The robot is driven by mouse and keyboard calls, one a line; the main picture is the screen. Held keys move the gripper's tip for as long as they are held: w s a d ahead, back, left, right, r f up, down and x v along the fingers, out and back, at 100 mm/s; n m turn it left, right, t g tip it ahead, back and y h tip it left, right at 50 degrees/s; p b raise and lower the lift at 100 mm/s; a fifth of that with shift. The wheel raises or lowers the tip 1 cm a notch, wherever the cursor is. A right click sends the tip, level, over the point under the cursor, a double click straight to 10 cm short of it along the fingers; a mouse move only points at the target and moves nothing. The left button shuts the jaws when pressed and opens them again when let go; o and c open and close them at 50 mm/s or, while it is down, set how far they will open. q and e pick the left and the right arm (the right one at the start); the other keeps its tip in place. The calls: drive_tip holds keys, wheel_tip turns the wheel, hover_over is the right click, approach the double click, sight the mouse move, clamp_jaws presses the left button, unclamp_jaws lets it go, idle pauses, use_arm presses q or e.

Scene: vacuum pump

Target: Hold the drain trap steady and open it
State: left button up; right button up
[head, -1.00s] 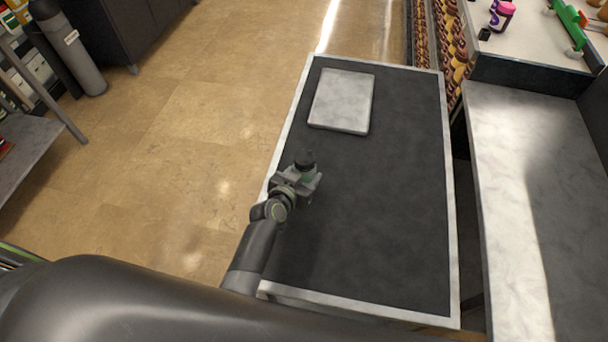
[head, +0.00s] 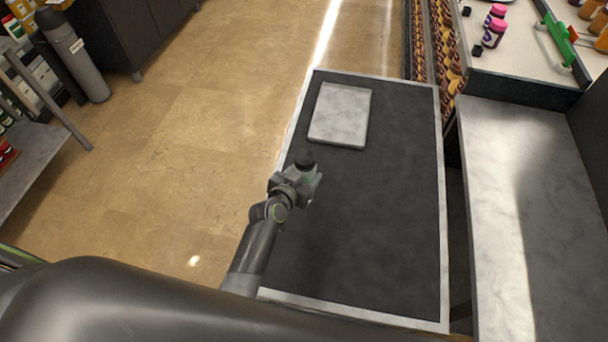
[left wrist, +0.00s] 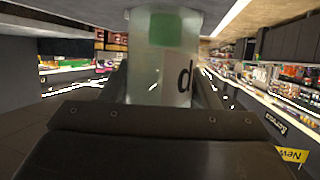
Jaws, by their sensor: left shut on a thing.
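The drain trap appears to be the translucent, pale container (left wrist: 160,80) in the left wrist view, with a green patch and a label bearing the letter "d". My right gripper is not in view.
A grey flat slab (head: 340,115) lies at the far left of the light-edged dark table (head: 385,220). The table's middle and right are clear. A grey counter (head: 500,210) stands to the right, and open floor (head: 200,130) lies to the left.

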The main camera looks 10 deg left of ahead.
sight(305, 173)
use_arm(q)
drive_tip(key=shift+r+p, duration=0.7)
drive_tip(key=shift+r, duration=0.75)
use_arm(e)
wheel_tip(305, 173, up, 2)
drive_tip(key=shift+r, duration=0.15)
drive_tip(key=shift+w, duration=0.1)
use_arm(q)
drive_tip(key=o, duration=0.6)
drive_tip(key=shift+f, duration=0.1)
drive_tip(key=c, duration=0.8)
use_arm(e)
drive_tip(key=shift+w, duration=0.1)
